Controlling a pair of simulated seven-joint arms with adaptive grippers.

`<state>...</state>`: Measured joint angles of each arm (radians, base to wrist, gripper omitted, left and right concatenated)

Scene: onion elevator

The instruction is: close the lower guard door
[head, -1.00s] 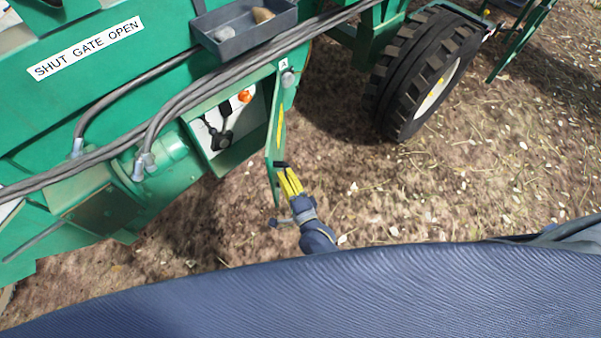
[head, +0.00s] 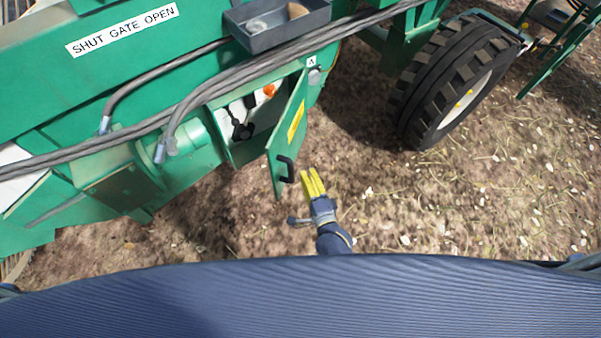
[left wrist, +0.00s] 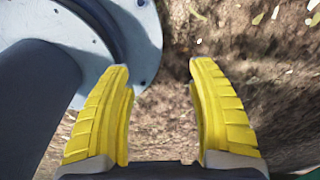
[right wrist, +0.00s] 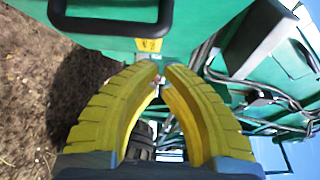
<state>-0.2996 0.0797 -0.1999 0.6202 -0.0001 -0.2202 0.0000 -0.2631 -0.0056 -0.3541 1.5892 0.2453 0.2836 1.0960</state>
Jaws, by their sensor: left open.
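The lower guard door (head: 286,150) is a green panel on the machine's side, standing partly open beside a compartment (head: 245,122) with dark controls and an orange knob. Its visible face carries a yellow label (head: 296,122) and a black handle (head: 286,170). The handle also shows at the top of the right wrist view (right wrist: 110,25). My right gripper (head: 311,174) is just right of the handle, apart from it, with its yellow fingertips together and nothing between them. My left gripper (left wrist: 158,75) shows only in its wrist view, open and empty over the ground.
Grey cables (head: 215,88) and a grey tray (head: 277,25) run above the compartment. A large black tyre (head: 440,85) stands at the right. The ground (head: 400,190) right of my right gripper is clear apart from scattered bits.

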